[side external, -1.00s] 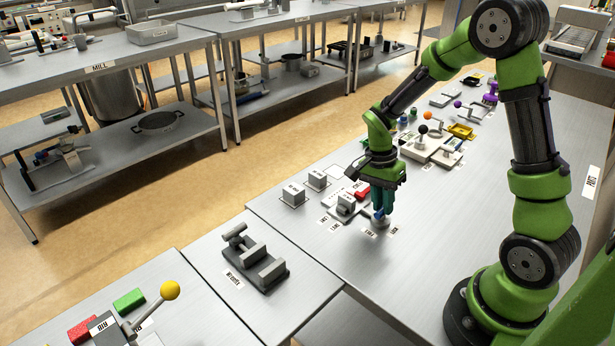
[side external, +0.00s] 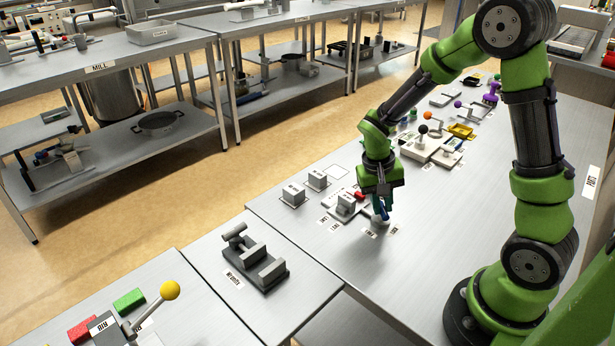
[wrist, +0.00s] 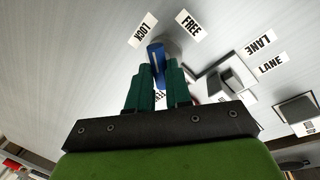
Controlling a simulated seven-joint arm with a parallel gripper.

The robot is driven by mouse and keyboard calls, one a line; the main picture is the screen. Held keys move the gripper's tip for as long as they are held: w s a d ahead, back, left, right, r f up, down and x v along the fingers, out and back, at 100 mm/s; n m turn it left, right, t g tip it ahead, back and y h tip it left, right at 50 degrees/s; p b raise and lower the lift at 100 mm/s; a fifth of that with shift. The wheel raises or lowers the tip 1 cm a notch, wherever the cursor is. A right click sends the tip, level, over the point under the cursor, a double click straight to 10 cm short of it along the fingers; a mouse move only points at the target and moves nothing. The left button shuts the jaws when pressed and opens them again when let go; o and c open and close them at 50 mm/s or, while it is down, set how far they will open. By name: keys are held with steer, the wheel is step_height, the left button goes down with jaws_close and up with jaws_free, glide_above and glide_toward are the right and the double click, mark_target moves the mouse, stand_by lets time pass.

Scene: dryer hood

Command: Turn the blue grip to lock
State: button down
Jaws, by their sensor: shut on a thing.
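The blue grip (wrist: 157,56) is a short blue bar with a pale stripe on a round grey base (wrist: 174,46). My gripper (wrist: 159,70) has its two teal fingers on either side of the bar and is shut on it. In the side view my gripper (side external: 381,208) is low over the table, and the blue grip (side external: 384,213) shows only in part at the fingertips. A LOCK label (wrist: 142,30) and a FREE label (wrist: 188,25) lie on the table near the base. Another label is partly hidden by the fingers.
Grey blocks (side external: 346,204) and a red piece (side external: 360,195) stand close to my gripper's left. Devices with coloured knobs (side external: 423,129) stand farther back. The table in front and right of the grip is clear.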

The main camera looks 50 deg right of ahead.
steer(key=n, duration=0.4)
steer(key=shift+a+t, duration=0.1)
steer(key=shift+t, duration=0.3)
steer(key=shift+s+n+t, duration=0.1)
steer(key=shift+n+t, duration=0.2)
steer(key=shift+n, duration=1.5)
steer(key=c, duration=1.1)
jaws_free()
steer(key=shift+o, duration=0.2)
steer(key=shift+r, duration=0.1)
steer(key=a+r, duration=0.3)
steer(key=r, duration=1.3)
steer(key=shift+a+r, duration=0.2)
